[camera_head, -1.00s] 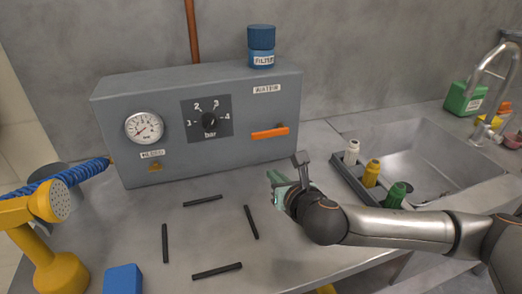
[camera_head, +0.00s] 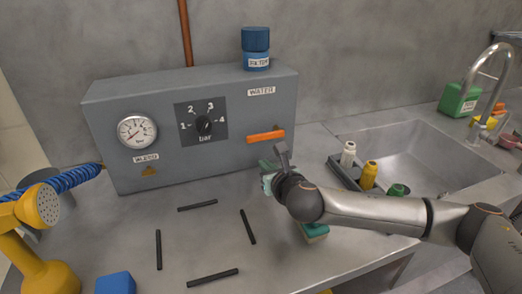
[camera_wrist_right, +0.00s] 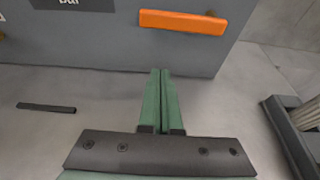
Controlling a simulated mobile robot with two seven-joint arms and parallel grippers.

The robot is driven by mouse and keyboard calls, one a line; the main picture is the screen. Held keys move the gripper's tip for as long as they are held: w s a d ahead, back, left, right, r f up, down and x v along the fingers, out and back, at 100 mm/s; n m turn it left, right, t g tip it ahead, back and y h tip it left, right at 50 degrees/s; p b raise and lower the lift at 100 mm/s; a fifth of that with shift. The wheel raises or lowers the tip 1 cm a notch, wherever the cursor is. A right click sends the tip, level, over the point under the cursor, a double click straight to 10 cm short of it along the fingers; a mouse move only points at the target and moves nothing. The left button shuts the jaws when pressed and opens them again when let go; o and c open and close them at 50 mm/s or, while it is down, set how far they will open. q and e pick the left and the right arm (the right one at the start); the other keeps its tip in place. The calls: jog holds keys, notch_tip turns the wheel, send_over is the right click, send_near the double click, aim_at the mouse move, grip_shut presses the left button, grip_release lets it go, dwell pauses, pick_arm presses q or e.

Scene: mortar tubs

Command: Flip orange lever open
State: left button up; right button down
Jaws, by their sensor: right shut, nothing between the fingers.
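The orange lever (camera_head: 265,137) lies roughly level on the front of the grey control box (camera_head: 170,160), below the WATER label (camera_head: 261,91). It also shows near the top of the right wrist view (camera_wrist_right: 183,22). My right gripper (camera_head: 267,166) is just below and in front of the lever, apart from it. In the right wrist view its green fingers (camera_wrist_right: 161,78) are together with nothing between them, pointing at the box front below the lever. My left gripper is not in view.
A blue filter cap (camera_head: 256,48) stands on the box. A rack with white, yellow and green bottles (camera_head: 369,176) stands right of my gripper, before the sink (camera_head: 420,150). Black bars (camera_head: 248,227) lie on the counter. A yellow shower-like head (camera_head: 38,205) stands at left.

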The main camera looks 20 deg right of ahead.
aim_at(264, 133)
jog(key=x, duration=0.4)
jog(key=shift+w, duration=0.1)
notch_tip(264, 133, up, 3)
jog(key=shift+f, duration=0.1)
jog(key=shift+r, duration=0.6)
jog(key=shift+p, duration=0.3)
jog(key=shift+r+m+p, duration=0.25)
jog(key=shift+m+p, duration=0.05)
jog(key=shift+p, duration=0.15)
jog(key=shift+y, duration=0.3)
